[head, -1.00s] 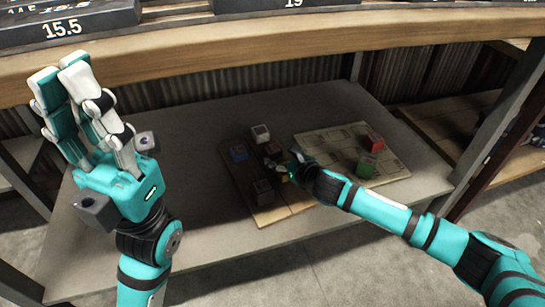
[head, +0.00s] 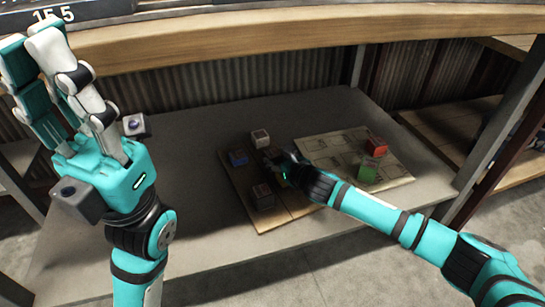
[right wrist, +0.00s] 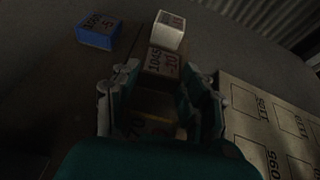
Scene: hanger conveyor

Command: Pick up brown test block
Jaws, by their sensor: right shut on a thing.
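The brown test block (right wrist: 162,64), printed "1045 -20", lies on the left board beside a white block (right wrist: 170,30). In the right wrist view, the fingers of my right gripper (right wrist: 160,80) stand close on both sides of it. The gripper is shut on it, though the contact is dark and hard to see. In the head view my right gripper (head: 290,168) is low over the board and hides part of the block. My left gripper (head: 38,50) is raised at the far left, away from the blocks; its fingers appear side-on, so its opening is unclear.
A blue block (head: 238,158) and a dark block (head: 262,196) also sit on the left board (head: 270,221). Red (head: 377,146) and green (head: 368,170) blocks stand on the right board (head: 398,176). A wooden shelf edge (head: 300,45) runs above the grey tabletop (head: 190,190).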

